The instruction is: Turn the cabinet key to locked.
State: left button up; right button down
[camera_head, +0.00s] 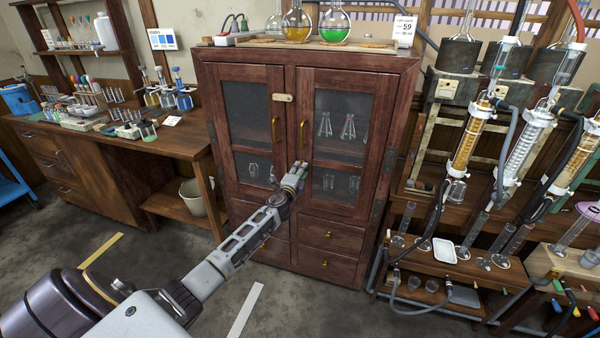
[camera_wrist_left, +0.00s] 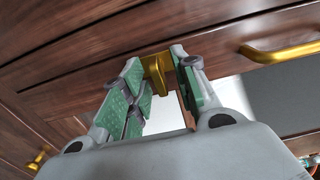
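The dark wooden cabinet (camera_head: 345,190) stands in the middle of the head view, its two glass-paned doors closed. In the left wrist view the brass key (camera_wrist_left: 157,72) sticks out from the wood. My left gripper (camera_head: 295,174) is at the cabinet front, near the lower part of the doors. The fingers hide the key in the head view. I cannot tell how far the key is turned. My right gripper is not in view.
Brass door handles (camera_head: 303,133) stand out above the gripper; one also shows in the left wrist view (camera_wrist_left: 280,53). Flasks (camera_head: 334,25) stand on top of the cabinet. A glassware rig (camera_head: 470,140) is at right, a workbench (camera_head: 130,140) at left. The floor in front is clear.

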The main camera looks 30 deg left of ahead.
pick_arm(q)
jog(key=shift+s, duration=0.1)
jog(key=v, duration=1.1)
jog(key=shift+s+d, duration=0.2)
jog(key=shift+s, duration=0.2)
dwell(0.6)
dwell(0.4)
jog(key=shift+d, duration=0.1)
